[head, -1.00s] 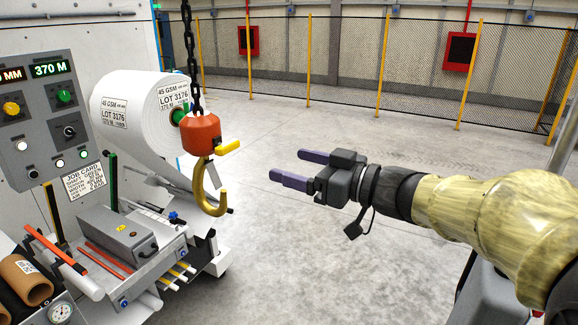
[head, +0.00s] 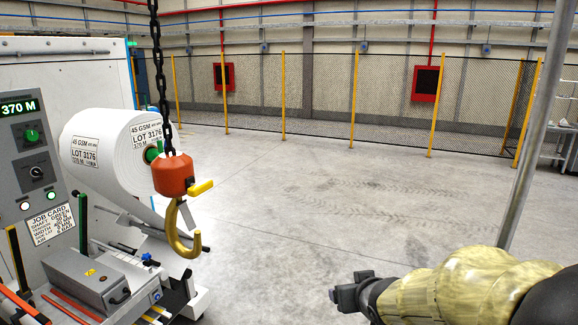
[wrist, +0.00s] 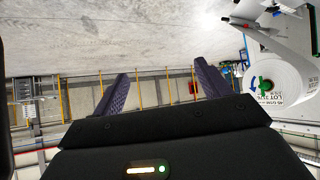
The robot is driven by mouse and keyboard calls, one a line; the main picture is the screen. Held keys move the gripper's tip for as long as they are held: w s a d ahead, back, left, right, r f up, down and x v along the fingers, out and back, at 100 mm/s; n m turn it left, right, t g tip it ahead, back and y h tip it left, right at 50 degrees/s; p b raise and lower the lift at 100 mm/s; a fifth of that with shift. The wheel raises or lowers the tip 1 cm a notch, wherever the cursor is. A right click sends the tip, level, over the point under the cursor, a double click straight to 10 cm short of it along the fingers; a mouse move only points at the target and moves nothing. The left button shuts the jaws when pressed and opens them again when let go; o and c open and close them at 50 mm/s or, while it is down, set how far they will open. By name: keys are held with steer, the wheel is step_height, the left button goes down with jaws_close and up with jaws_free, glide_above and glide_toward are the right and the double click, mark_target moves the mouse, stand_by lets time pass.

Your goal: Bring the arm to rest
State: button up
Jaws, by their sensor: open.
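My arm (head: 465,290) reaches in from the lower right corner of the head view, in a pale yellow mottled cover. My gripper shows at its end (head: 352,292), low in the picture over the grey floor. In the wrist view my gripper (wrist: 160,78) has its two purple fingers apart, with nothing between them. The gripper is clear of the hoist hook (head: 182,235), which hangs to its left from an orange block (head: 173,175) on a chain.
A white paper roll (head: 98,150) and a machine with a control panel (head: 32,165) stand at the left. A grey post (head: 533,130) rises at the right. A mesh fence (head: 320,105) with yellow posts runs along the back. The middle floor is clear.

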steer(key=s+d+f+m+g, duration=0.1)
steer(key=s+f+g, duration=0.6)
steer(key=s+f, duration=0.3)
steer(key=s, duration=0.4)
steer(key=shift+s+f+h, duration=0.2)
steer(key=shift+h, duration=0.1)
